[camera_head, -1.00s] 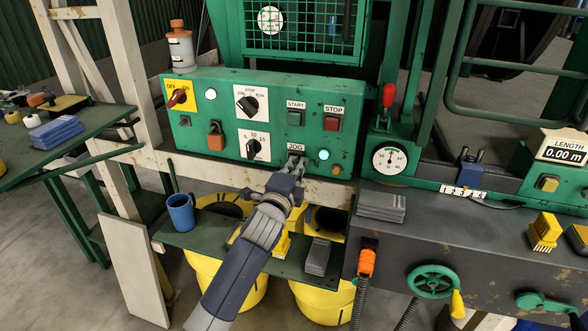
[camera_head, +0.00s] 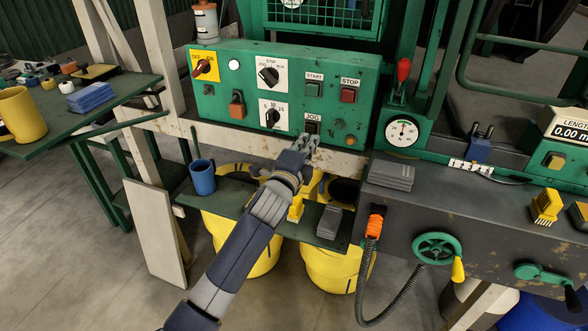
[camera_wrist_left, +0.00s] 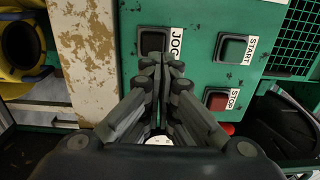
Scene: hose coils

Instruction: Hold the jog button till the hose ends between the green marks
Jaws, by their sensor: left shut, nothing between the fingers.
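The JOG button (camera_head: 312,128) is a dark square on the green control panel (camera_head: 360,65), below START. It also shows in the left wrist view (camera_wrist_left: 152,42), beside its JOG label. My left gripper (camera_head: 309,143) is shut and empty, just below the button in the head view. In the wrist view, the closed fingertips (camera_wrist_left: 162,62) lie at the button's edge in the picture, leaving most of its face visible; I cannot tell whether they touch it. The length display (camera_head: 571,132) reads about 0.00 m. I cannot make out the hose end or green marks. My right gripper is out of view.
START (camera_head: 314,89) and STOP (camera_head: 348,95) buttons sit close above JOG. Under the panel, a shelf (camera_head: 238,212) holds a blue mug (camera_head: 203,177) and grey blocks (camera_head: 329,222). A dark bench (camera_head: 390,225) with a green handwheel (camera_head: 437,249) stands at right.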

